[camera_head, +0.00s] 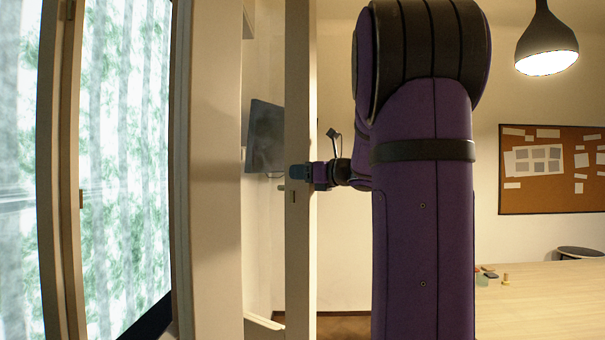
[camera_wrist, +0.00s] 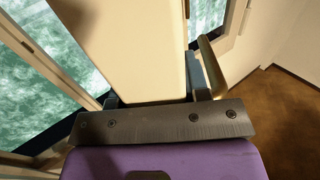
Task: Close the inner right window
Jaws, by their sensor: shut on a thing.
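The inner right window (camera_head: 299,260) stands open. In the head view its cream frame shows nearly edge-on as a tall upright strip just left of my arm. My gripper (camera_head: 299,172) is at the edge of this frame, about mid-height. In the wrist view the cream frame (camera_wrist: 135,45) lies between the two fingers of my gripper (camera_wrist: 155,88), which is shut on it. A pale bar like a handle (camera_wrist: 215,62) shows just right of the right finger. Most of the window's face is hidden by the steep angle.
Another window pane (camera_head: 125,150) with greenery outside is at the left, beside a wide cream post (camera_head: 215,170). A dark screen (camera_head: 265,137) hangs on the wall behind. A wooden table (camera_head: 545,300) is at the lower right, below a cork board (camera_head: 552,190). A lamp (camera_head: 546,45) hangs at upper right.

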